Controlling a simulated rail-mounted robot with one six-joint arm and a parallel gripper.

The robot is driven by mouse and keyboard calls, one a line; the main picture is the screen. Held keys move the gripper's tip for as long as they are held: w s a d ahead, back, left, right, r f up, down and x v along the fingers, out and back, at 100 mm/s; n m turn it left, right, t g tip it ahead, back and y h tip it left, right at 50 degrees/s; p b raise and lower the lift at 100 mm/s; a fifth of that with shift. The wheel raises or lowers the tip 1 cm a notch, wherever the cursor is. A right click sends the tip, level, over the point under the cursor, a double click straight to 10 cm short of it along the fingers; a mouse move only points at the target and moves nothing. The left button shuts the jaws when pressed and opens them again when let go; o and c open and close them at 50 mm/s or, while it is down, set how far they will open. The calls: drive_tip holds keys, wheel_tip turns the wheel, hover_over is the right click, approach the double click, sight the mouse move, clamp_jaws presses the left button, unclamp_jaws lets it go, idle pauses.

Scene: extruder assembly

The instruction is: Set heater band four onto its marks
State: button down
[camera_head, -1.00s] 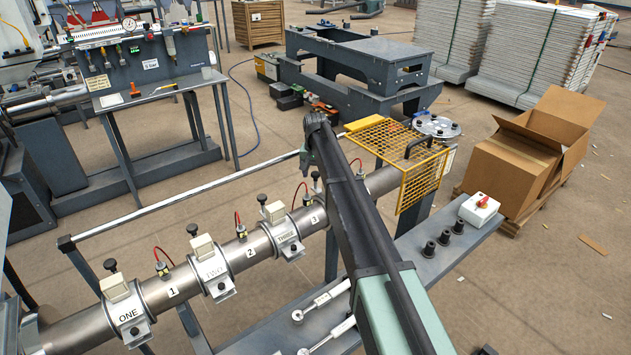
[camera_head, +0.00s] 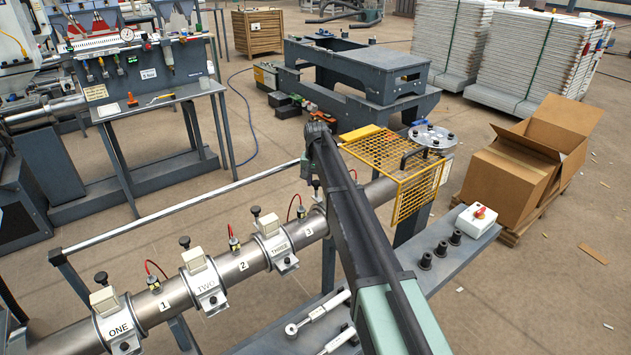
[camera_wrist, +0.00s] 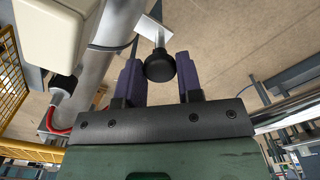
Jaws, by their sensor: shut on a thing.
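In the wrist view my gripper (camera_wrist: 160,76) has its two purple fingers close around a black knob (camera_wrist: 159,67) on a short metal stem. A cream terminal box (camera_wrist: 62,30), apparently heater band four's, is large at the upper left, beside the grey metal barrel (camera_wrist: 82,88). The marks for band four are not visible. In the head view my arm hides most of the gripper and the band, right of number 3 on the barrel (camera_head: 233,268). Bands ONE (camera_head: 119,329), TWO (camera_head: 206,286) and THREE (camera_head: 279,250) sit around the barrel.
A yellow mesh guard (camera_head: 392,160) stands over the barrel just right of my arm. Thermocouples with red leads (camera_head: 234,243) rise between the bands. A long rail (camera_head: 180,204) runs behind the barrel. Black cylinders (camera_head: 440,248) and a switch box (camera_head: 477,217) stand on the bench.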

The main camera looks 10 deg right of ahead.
drive_tip(key=shift+s+a, duration=0.15)
drive_tip(key=shift+a, duration=0.1)
drive_tip(key=c, duration=0.8)
unclamp_jaws()
drive_tip(key=shift+a, duration=0.1)
wheel_tip(320, 180, up, 11)
drive_tip(key=p, duration=1)
drive_tip(key=shift+f+p, duration=0.1)
drive_tip(key=shift+p, duration=0.3)
